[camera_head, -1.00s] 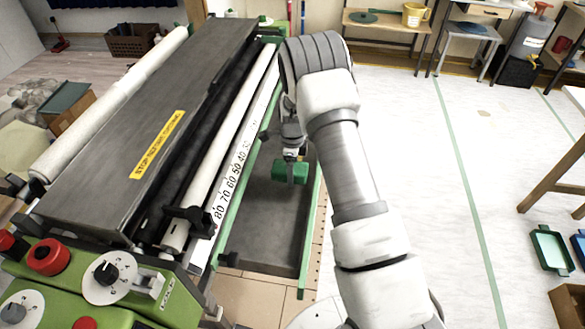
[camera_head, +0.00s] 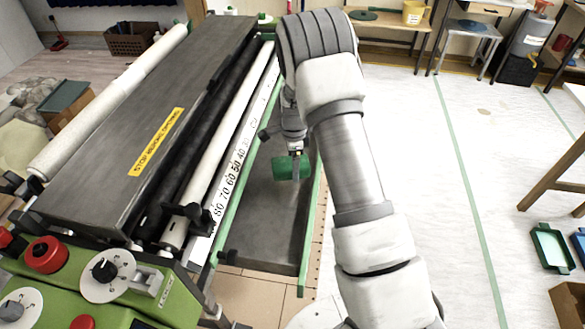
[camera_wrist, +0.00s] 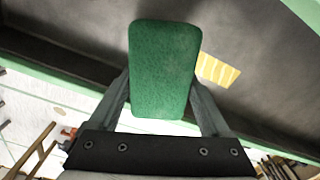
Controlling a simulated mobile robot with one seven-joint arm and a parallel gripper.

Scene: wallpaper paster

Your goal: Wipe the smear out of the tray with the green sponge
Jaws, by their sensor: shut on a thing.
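The green sponge (camera_head: 285,169) is held over the long dark grey tray (camera_head: 262,232), near its middle. My gripper (camera_wrist: 164,90) is shut on the sponge, with one finger on each side. In the wrist view the sponge (camera_wrist: 165,65) fills the middle, and the tray floor (camera_wrist: 265,50) shows behind it. A pale yellow, streaky patch (camera_wrist: 219,71), which looks like the smear, lies on the tray floor just right of the sponge. In the head view I see no smear; my arm and the sponge hide part of the tray. I cannot tell whether the sponge touches the floor.
The pasting machine with its white rollers (camera_head: 210,140) and numbered ruler (camera_head: 234,172) runs along the tray's left side. A green rail (camera_head: 310,240) edges the right side. Open floor (camera_head: 440,180) lies to the right, with a small green tray (camera_head: 552,248) on it.

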